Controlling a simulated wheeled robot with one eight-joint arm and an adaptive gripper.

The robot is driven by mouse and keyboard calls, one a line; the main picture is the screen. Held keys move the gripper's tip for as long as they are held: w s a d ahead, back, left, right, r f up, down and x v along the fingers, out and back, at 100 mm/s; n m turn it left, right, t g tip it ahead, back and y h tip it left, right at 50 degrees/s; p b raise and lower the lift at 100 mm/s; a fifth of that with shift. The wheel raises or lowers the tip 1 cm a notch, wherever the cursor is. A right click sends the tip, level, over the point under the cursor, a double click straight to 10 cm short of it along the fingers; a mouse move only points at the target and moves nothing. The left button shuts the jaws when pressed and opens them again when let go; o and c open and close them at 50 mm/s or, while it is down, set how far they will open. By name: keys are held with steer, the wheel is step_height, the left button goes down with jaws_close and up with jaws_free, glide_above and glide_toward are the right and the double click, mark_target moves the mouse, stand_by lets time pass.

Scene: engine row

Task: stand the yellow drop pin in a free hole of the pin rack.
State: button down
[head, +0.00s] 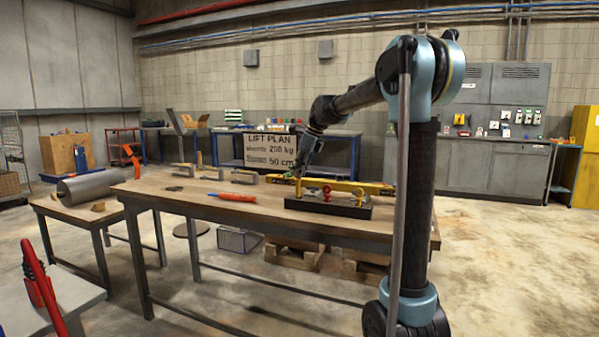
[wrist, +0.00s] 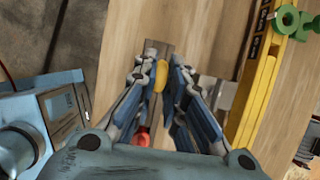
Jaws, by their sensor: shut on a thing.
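The pin rack (head: 328,209) is a long dark block at the front of the wooden workbench. A red ring-topped pin (head: 327,190) and a yellow-topped pin (head: 359,193) stand in it. My gripper (head: 299,175) is at the rack's left end, pointing down. In the wrist view, my gripper (wrist: 162,72) is shut on the yellow drop pin (wrist: 161,76), whose yellow top shows between the fingers. The dark rack lies below it, with a red top (wrist: 142,138) partly hidden by the left finger. I cannot tell whether the held pin's tip is in a hole.
A yellow beam (head: 345,185) lies behind the rack; a green shackle (wrist: 296,20) is by its end. An orange-red tool (head: 232,197) lies left of the rack. Several metal blocks (head: 244,176) stand farther back. The bench between tool and rack is bare.

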mark_target(299, 181)
steer(key=shift+f, duration=2.25)
steer(key=c, duration=1.6)
jaws_free()
steer(key=shift+o, duration=0.2)
steer(key=v, duration=1.1)
steer(key=shift+d+r, duration=0.2)
steer(key=shift+r, duration=0.15)
steer(key=shift+s, duration=0.15)
